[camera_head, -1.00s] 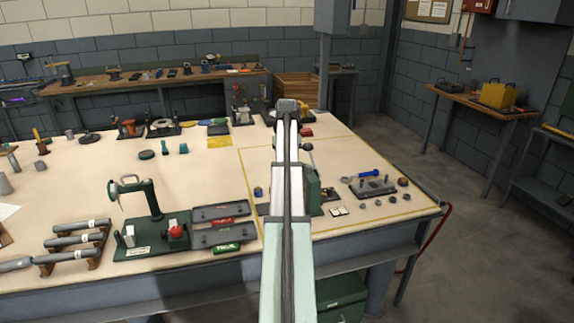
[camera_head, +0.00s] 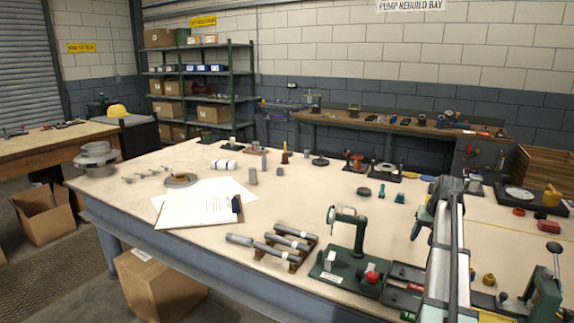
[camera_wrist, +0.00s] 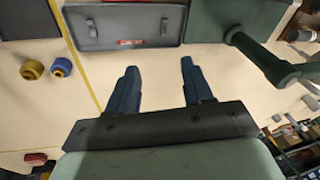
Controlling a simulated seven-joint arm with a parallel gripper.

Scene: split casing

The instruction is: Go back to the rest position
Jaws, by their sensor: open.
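My gripper (camera_wrist: 160,84) shows in the wrist view with its two dark fingers spread apart. Nothing is between the fingers, only bare pale bench top beyond them. In the head view my arm reaches out over the right part of the workbench (camera_head: 130,190), and its fingers cannot be made out there. In the wrist view a grey tray (camera_wrist: 150,22) with a red label lies past the fingertips, and a green stand (camera_wrist: 275,62) rises to the right of them.
A yellow ring (camera_wrist: 33,69) and a blue ring (camera_wrist: 61,67) lie left of the fingers. The head view shows a red-knobbed green fixture (camera_head: 347,262), cylinders on racks (camera_head: 285,243) and a clipboard (camera_head: 200,208). The bench's middle has clear patches.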

